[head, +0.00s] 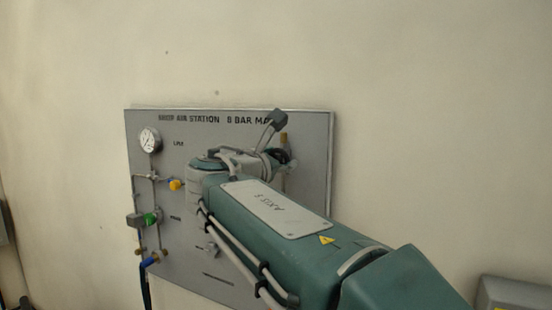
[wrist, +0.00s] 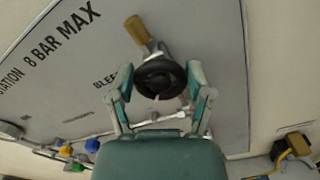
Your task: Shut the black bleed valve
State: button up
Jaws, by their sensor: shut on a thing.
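The black bleed valve (wrist: 155,72) is a round black handwheel in the wrist view, on the grey panel beside a partly hidden label starting "BLEE". A brass fitting (wrist: 138,31) runs up and left from it. My gripper (wrist: 160,80) has one finger on each side of the wheel's rim and is shut on it. In the head view my arm covers most of the valve; only a dark bit shows near the brass fitting (head: 284,139). I cannot tell how far the wheel is turned.
The grey panel (head: 230,282) is on a pale wall. At its left are a round gauge (head: 149,140), a yellow handle (head: 175,184), a green handle (head: 151,218) and a blue handle (head: 150,261) on thin pipes. A grey box (head: 512,293) stands at the lower right.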

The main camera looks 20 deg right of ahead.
jog(key=m, duration=0.4)
jog(key=f+m, duration=0.1)
jog(key=m, duration=0.2)
jog(key=shift+d, duration=0.1)
jog(key=m, duration=0.6)
jog(key=shift+f+m, duration=0.15)
jog(key=shift+m, duration=0.15)
jog(key=m, duration=0.7)
jog(key=shift+f, duration=0.15)
jog(key=m, duration=0.3)
jog(key=shift+w+m, duration=0.1)
jog(key=shift+m, duration=0.3)
jog(key=shift+a+m, duration=0.2)
jog(key=shift+m, duration=1.4)
jog(key=shift+m, duration=0.3)
jog(key=o, duration=1.1)
jog(key=shift+w, duration=0.15)
jog(key=shift+o, duration=0.2)
